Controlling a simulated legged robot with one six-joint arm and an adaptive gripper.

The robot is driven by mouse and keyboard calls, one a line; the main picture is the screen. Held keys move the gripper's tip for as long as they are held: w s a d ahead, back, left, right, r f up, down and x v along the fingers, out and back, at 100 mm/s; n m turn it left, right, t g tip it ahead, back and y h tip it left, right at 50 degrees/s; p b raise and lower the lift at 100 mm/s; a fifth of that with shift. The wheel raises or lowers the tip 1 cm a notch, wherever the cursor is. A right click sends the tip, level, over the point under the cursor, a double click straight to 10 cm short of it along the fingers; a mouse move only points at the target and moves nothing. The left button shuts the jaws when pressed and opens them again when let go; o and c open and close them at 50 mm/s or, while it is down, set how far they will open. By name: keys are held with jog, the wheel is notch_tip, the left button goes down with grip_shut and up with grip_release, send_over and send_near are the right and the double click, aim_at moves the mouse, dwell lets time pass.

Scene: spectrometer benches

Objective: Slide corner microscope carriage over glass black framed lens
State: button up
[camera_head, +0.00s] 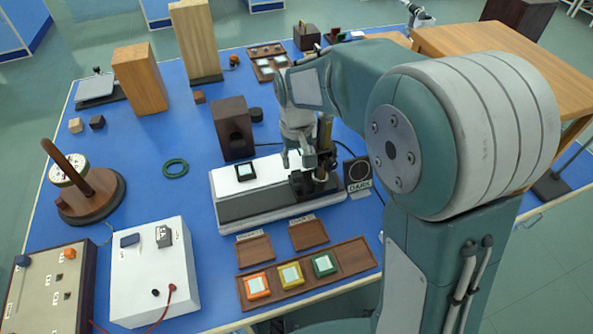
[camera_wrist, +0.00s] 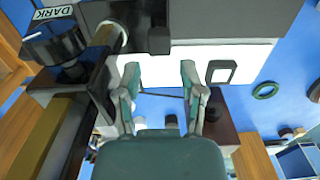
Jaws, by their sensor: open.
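The microscope carriage (camera_head: 317,182), dark with a brass tube (camera_head: 325,132), stands at the right end of a long white-topped bench (camera_head: 228,205). The glass black framed lens (camera_head: 246,171) lies flat on the white top, left of the carriage and apart from it. It also shows in the wrist view (camera_wrist: 221,72), right of my fingers. Contact cannot be told.
A tray with orange, yellow and green framed squares (camera_head: 306,274) lies in front. A green ring (camera_head: 175,168) lies left, with free blue table around it.

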aim_at(296, 173)
notch_tip(296, 173, down, 5)
jog(key=shift+r, duration=0.1)
grip_shut()
jog(key=shift+a, duration=0.1)
jog(key=s+a, duration=0.1)
jog(key=a, duration=0.4)
jog(key=s+a, duration=0.2)
jog(key=a, duration=0.4)
jog(key=s+a, duration=0.1)
jog(key=a, duration=0.4)
jog(key=shift+s+a, duration=0.25)
jog(key=shift+a, duration=0.1)
grip_release()
